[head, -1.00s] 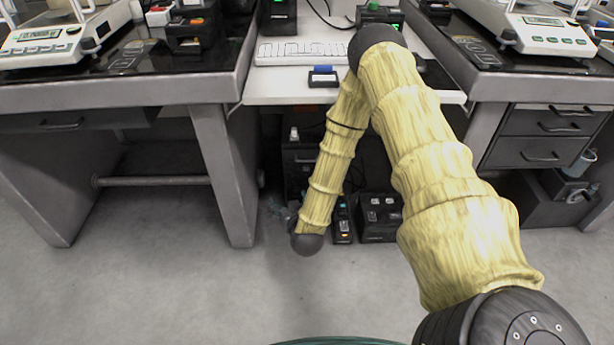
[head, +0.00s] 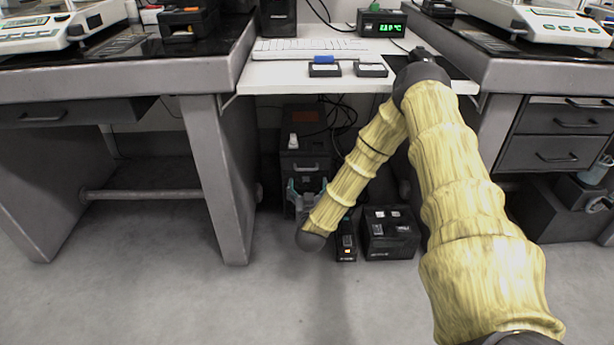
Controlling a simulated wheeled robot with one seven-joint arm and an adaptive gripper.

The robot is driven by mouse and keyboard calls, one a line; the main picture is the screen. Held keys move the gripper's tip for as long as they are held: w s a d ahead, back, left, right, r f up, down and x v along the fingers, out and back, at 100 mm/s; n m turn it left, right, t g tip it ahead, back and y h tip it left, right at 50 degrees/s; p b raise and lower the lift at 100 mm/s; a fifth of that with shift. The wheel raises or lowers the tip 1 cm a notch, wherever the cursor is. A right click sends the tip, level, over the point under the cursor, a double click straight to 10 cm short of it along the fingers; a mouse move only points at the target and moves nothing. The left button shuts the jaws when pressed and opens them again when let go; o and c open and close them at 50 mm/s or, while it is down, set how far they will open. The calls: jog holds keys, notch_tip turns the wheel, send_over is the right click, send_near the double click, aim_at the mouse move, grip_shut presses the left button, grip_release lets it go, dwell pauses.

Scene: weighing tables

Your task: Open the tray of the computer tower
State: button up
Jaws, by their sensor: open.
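The computer tower (head: 303,144) is a dark box standing on the floor under the white desk, with a pale handle-like bar across its front. My gripper (head: 307,190) is low in front of the tower's lower front, its grey and teal fingers spread apart with nothing seen between them. My forearm and wrist partly cover the gripper and the tower's lower right. I cannot tell whether the fingers touch the tower. The tray itself is not clearly distinguishable.
The white desk (head: 275,78) overhangs the tower and carries a keyboard (head: 300,45). A black box (head: 390,238) and a small dark device (head: 346,248) stand on the floor right of the gripper. A table leg (head: 222,180) is to the left. The front floor is clear.

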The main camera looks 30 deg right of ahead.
jog(key=b+x, duration=0.3)
jog(key=x, duration=0.5)
jog(key=shift+a, duration=0.1)
jog(key=c, duration=1.3)
jog(key=shift+s+a, duration=0.1)
jog(key=shift+s, duration=0.05)
jog(key=shift+c, duration=0.3)
